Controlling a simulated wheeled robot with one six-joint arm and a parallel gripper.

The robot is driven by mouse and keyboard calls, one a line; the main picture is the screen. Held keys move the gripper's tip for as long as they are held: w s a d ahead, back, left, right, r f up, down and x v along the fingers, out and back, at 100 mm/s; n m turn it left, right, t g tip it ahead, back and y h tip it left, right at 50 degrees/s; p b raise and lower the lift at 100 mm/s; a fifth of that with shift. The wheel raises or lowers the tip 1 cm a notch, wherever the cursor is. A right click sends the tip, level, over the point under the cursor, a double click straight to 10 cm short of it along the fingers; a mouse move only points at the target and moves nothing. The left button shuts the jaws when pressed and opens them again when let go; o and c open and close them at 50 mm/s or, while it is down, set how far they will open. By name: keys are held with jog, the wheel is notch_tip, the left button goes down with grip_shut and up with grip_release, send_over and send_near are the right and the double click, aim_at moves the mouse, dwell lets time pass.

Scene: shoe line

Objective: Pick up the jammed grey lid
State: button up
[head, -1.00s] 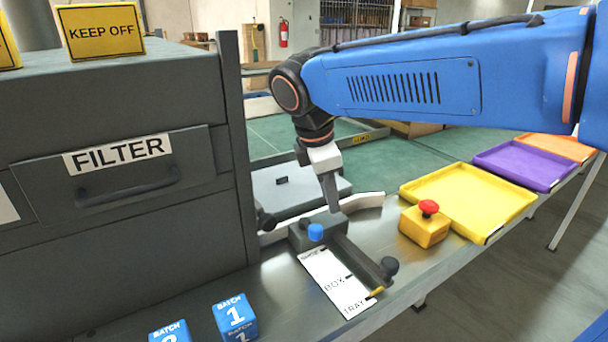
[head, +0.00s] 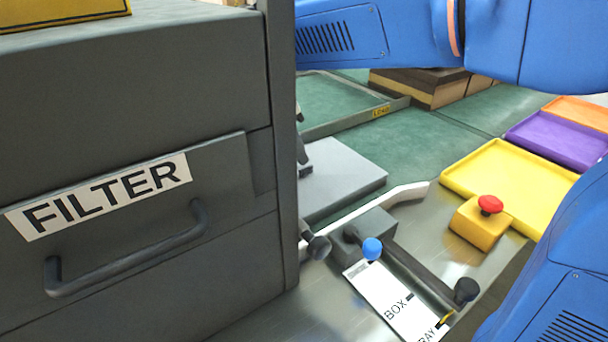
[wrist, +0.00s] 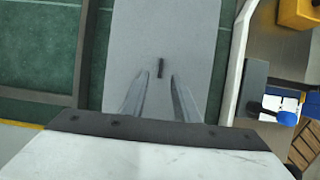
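The grey lid (head: 350,178) is a flat slab lying on the green belt, beside the filter cabinet and behind the pale guide rail. In the wrist view the lid (wrist: 165,25) fills the middle, with a small dark upright handle (wrist: 160,68) on it. My gripper (wrist: 158,80) is open above the lid, its two fingers on either side of the handle in that view. It does not appear to touch the handle; the remaining height is hard to judge. In the head view the cabinet's post hides most of my gripper and the lid's left part.
The filter cabinet (head: 120,120) stands close on the left. The pale rail (head: 405,192) runs by the lid. Nearby are a lever block with a blue knob (head: 372,249), a red-topped yellow button box (head: 481,219), and yellow (head: 470,175), purple (head: 548,140) and orange (head: 577,113) trays.

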aim_at(306, 168)
jog(key=shift+x, duration=2.7)
jog(key=shift+w+d, duration=0.1)
jog(key=shift+d, duration=0.05)
jog(key=shift+c, duration=0.3)
jog(key=shift+r, duration=0.1)
grip_shut()
